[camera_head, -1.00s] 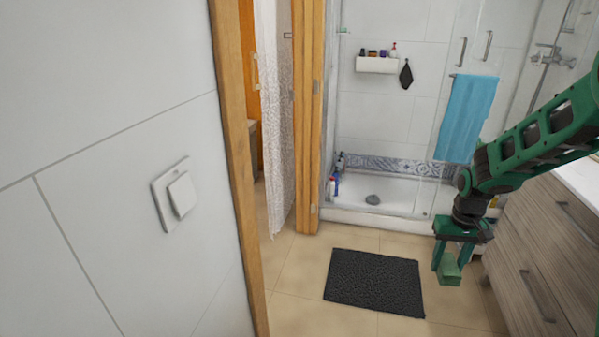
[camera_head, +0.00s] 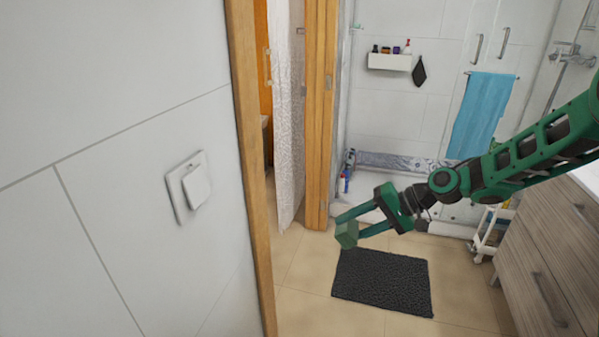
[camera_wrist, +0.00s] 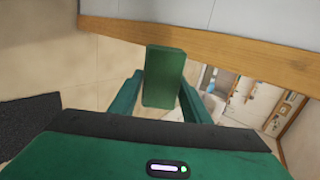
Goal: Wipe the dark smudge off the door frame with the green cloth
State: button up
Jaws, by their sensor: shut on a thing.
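The green cloth (camera_head: 346,235) looks like a small folded block. My gripper (camera_head: 352,226) is shut on it, and it shows between the two fingers in the wrist view (camera_wrist: 164,76). The wooden door frame (camera_head: 246,150) stands upright at the left in the head view, beside the white wall. In the wrist view the door frame (camera_wrist: 215,48) is a slanting wooden band just beyond the cloth. The cloth is to the right of the frame in the head view, with floor showing between them.
A light switch (camera_head: 188,187) is on the white wall (camera_head: 100,80). A dark mat (camera_head: 383,283) lies on the tiled floor. A wooden drawer cabinet (camera_head: 545,260) stands at the right and a shower with a blue towel (camera_head: 482,115) is behind.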

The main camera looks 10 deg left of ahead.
jog(key=s+a+r+y, duration=0.4)
jog(key=a+r+y, duration=0.1)
jog(key=a+r, duration=0.45)
jog(key=t+y, duration=0.1)
jog(key=y, duration=0.2)
send_near(256, 160)
jog(key=shift+m, duration=0.4)
jog(key=shift+s+a+r, duration=0.1)
jog(key=shift+s+a, duration=0.2)
jog(key=shift+a, duration=0.45)
jog(key=shift+s+a, duration=0.35)
jog(key=shift+a, duration=0.35)
jog(key=shift+s+a+r, duration=0.1)
jog(key=shift+s+a, duration=0.2)
jog(key=shift+a, duration=0.45)
jog(key=shift+w+a, duration=0.1)
jog(key=shift+a, duration=0.9)
jog(key=shift+w+d, duration=0.15)
jog(key=shift+w, duration=0.85)
jog(key=shift+w, duration=0.15)
